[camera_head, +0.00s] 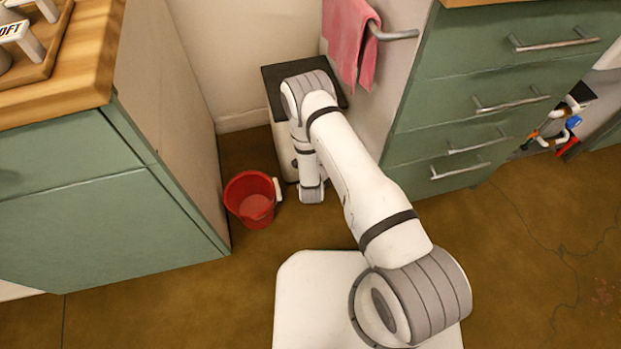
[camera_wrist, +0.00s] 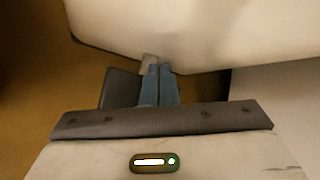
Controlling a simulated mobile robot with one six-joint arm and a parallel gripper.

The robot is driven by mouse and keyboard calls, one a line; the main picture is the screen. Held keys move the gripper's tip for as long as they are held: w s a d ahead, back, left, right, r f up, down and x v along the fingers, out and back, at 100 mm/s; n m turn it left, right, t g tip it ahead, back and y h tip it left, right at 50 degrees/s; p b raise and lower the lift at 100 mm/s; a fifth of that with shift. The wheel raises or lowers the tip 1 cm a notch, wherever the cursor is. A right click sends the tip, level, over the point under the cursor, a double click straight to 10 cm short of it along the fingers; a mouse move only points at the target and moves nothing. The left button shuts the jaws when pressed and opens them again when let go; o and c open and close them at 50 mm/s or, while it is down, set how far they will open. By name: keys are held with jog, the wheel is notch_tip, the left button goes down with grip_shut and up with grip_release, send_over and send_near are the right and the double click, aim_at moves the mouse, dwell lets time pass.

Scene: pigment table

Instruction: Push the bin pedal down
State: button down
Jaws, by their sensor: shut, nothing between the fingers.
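The bin (camera_head: 283,148) stands against the back wall in the head view, with a white body and a dark lid (camera_head: 272,78). My arm crosses over it and hides much of its front. In the wrist view a pale rounded body, apparently the bin (camera_wrist: 190,30), fills the top. A dark flat piece, apparently the pedal (camera_wrist: 119,88), shows just left of my fingers, partly hidden by them and my gripper's housing. My gripper (camera_wrist: 160,67) is shut and empty, its fingertips close to the pale body's lower edge. I cannot tell whether it touches the pedal.
A red bucket (camera_head: 250,199) stands on the floor left of the bin. Green cabinets (camera_head: 100,205) rise at left and green drawers (camera_head: 478,95) at right. A pink towel (camera_head: 351,40) hangs beside the bin. The floor (camera_head: 530,250) at right is open.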

jog(key=shift+s+d+f+b, duration=0.1)
jog(key=shift+s+f+b, duration=0.1)
jog(key=shift+f+b, duration=0.8)
jog(key=shift+s+d+f+b, duration=0.15)
jog(key=shift+f+b, duration=0.4)
jog(key=shift+f, duration=0.7)
dwell(1.5)
jog(key=shift+a+r, duration=0.1)
jog(key=shift+r+p, duration=1.15)
jog(key=shift+r, duration=0.4)
jog(key=shift+w+a+r+p, duration=0.1)
jog(key=shift+w+r+p, duration=0.15)
jog(key=shift+r+p, duration=0.5)
jog(key=shift+r, duration=0.25)
jog(key=shift+r, duration=0.15)
jog(key=shift+w+r+p, duration=0.1)
jog(key=shift+r+p, duration=1.35)
jog(key=shift+r, duration=0.9)
jog(key=shift+w, duration=0.1)
